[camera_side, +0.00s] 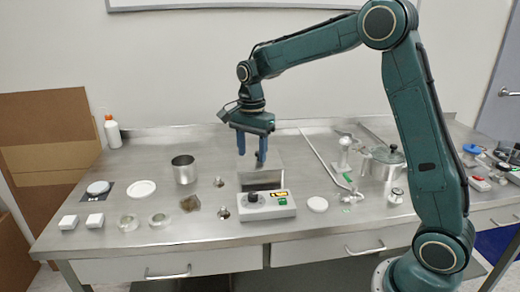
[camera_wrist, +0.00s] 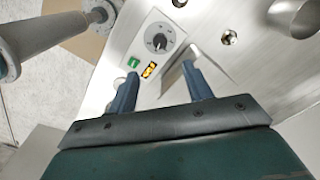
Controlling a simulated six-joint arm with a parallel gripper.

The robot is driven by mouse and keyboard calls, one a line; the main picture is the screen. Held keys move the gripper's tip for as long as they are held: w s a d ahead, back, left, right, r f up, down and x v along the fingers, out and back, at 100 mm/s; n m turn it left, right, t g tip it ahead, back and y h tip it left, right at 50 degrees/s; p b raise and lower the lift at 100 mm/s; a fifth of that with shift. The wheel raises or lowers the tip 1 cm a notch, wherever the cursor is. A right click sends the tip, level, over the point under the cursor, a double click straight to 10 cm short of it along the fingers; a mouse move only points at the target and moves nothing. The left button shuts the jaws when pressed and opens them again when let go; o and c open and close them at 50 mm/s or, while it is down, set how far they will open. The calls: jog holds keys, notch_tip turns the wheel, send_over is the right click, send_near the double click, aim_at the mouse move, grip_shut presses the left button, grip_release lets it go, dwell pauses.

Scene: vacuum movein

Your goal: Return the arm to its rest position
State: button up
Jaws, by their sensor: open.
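My gripper (camera_side: 252,150) is open and points down, with its two blue fingers apart. In the side view it hangs above the table, over a metal box-like part just behind a grey control box (camera_side: 266,204) with a black knob and a green button. In the wrist view, my gripper (camera_wrist: 159,82) shows two spread fingers with nothing held between them. The control box (camera_wrist: 150,40) lies beyond the fingertips, with its knob, green button and yellow display visible. My arm reaches up and left from its base at the right.
The steel table (camera_side: 130,180) holds a metal cup (camera_side: 184,169), white dishes, glass dishes and small white blocks on the left. A lidded metal pot (camera_side: 385,162) and a white stand (camera_side: 344,152) are on the right. A white bottle (camera_side: 112,132) stands at the back left. Air above the table is clear.

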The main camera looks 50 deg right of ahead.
jog(key=shift+r, duration=0.25)
jog(key=s+a+r+n+t, duration=0.35)
jog(key=s+r+n, duration=0.5)
jog(key=s, duration=0.45)
jog(key=s+a+f+n+t, duration=0.1)
jog(key=s+a+n+t, duration=0.1)
jog(key=s+n, duration=0.6)
jog(key=s, duration=0.7)
jog(key=shift+f+n, duration=0.25)
jog(key=shift+n, duration=0.1)
jog(key=shift+a, duration=0.1)
